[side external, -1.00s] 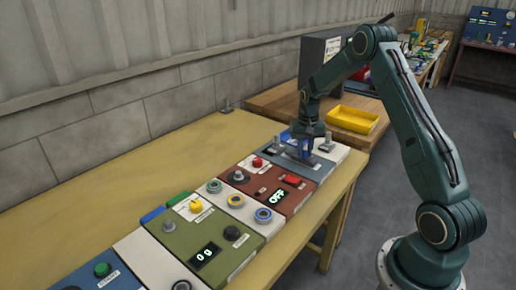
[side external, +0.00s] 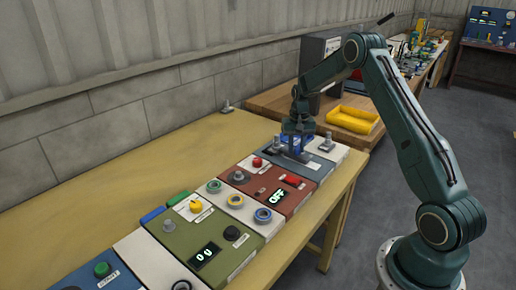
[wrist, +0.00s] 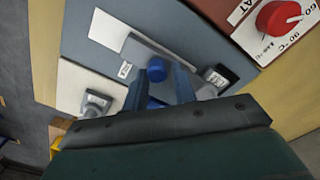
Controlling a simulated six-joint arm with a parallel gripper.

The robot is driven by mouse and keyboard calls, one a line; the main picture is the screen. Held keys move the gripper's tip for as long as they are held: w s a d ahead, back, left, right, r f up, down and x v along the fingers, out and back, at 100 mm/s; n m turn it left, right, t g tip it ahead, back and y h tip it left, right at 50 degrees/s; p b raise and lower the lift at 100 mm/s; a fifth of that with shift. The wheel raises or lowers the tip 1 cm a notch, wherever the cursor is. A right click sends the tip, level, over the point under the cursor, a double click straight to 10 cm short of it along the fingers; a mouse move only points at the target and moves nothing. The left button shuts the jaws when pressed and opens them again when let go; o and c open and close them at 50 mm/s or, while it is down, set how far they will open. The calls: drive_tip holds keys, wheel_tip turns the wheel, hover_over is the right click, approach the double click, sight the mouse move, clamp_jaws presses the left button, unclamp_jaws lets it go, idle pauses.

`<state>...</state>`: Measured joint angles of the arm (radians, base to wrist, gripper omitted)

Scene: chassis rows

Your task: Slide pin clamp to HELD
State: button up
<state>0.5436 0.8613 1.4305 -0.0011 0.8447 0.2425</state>
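The pin clamp is on the blue-grey panel (side external: 270,163), with a pale slide plate (wrist: 150,52) and a round blue knob (wrist: 157,68) in the wrist view. My gripper (wrist: 158,82) is low over this panel, its two blue fingers apart, one on each side of the knob in the picture. I cannot tell whether either finger touches the knob. In the side view my gripper (side external: 293,150) covers most of the clamp. A small label (wrist: 125,70) lies beside the plate, too small to read.
A grey block (wrist: 96,103) stands on the white panel and a dark block (wrist: 217,76) stands near the right finger. A red dial (wrist: 279,17) is at upper right. A yellow tray (side external: 353,120) stands behind.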

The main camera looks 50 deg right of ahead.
sight(296, 148)
drive_tip(key=shift+o, duration=1.4)
drive_tip(key=shift+r, duration=0.1)
wheel_tip(296, 148, up, 14)
drive_tip(key=shift+a, duration=0.1)
drive_tip(key=s+a+r+n+t, duration=0.1)
drive_tip(key=s+a+r+n, duration=0.1)
drive_tip(key=s+a+r, duration=0.6)
drive_tip(key=s+a+r+n+t, duration=0.25)
drive_tip(key=a+r, duration=0.35)
drive_tip(key=a, duration=0.4)
drive_tip(key=s+a+f+n+t, duration=0.1)
drive_tip(key=s+a+n, duration=0.1)
drive_tip(key=s+a, duration=0.3)
drive_tip(key=s+a+f+n+t, duration=0.1)
drive_tip(key=s+a, duration=0.4)
drive_tip(key=s, duration=0.9)
drive_tip(key=shift+a+f+n, duration=0.2)
drive_tip(key=shift+f+n, duration=0.25)
drive_tip(key=shift+n, duration=0.3)
